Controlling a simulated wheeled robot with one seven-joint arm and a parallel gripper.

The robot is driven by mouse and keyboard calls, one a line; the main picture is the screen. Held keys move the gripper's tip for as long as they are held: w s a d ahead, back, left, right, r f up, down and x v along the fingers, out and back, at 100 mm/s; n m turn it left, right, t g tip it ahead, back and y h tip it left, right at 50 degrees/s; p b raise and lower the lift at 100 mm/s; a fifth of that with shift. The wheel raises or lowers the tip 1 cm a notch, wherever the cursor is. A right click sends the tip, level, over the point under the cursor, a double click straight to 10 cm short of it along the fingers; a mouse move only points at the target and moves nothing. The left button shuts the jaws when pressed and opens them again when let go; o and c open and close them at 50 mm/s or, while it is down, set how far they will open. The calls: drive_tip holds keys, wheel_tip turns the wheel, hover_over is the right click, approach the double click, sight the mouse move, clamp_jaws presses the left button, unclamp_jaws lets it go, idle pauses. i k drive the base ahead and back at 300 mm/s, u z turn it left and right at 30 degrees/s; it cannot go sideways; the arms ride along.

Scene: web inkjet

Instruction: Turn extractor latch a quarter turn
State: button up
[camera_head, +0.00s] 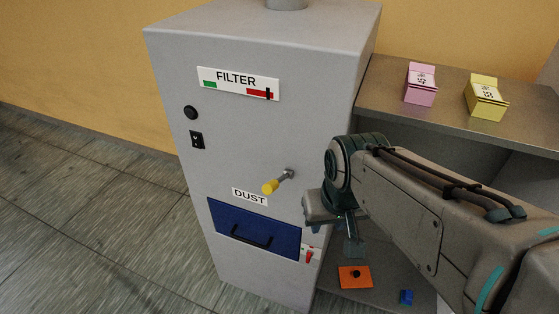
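The grey extractor cabinet (240,150) stands in the middle of the head view. A metal latch lever with a yellow grip (271,186) sticks out of its front, above the DUST label (249,196). The lever slants down to the left from its pivot. My gripper (353,247) is to the right of and lower than the lever, beside the cabinet's right edge, and appears apart from the lever. The gripper's fingers are small and partly hidden, so whether they are open does not show.
A blue drawer (240,221) with a black handle is below the lever, beside a small red tab (309,256). A grey shelf (450,117) at right holds a pink box (420,87) and a yellow box (486,101). An orange plate (355,277) and blue block (406,297) lie low.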

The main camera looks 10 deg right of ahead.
sight(310, 253)
drive_tip(key=u, duration=0.45)
drive_tip(key=k, duration=1.1)
drive_tip(key=z, duration=0.4)
drive_tip(key=i, duration=0.6)
drive_tip(key=z, duration=0.4)
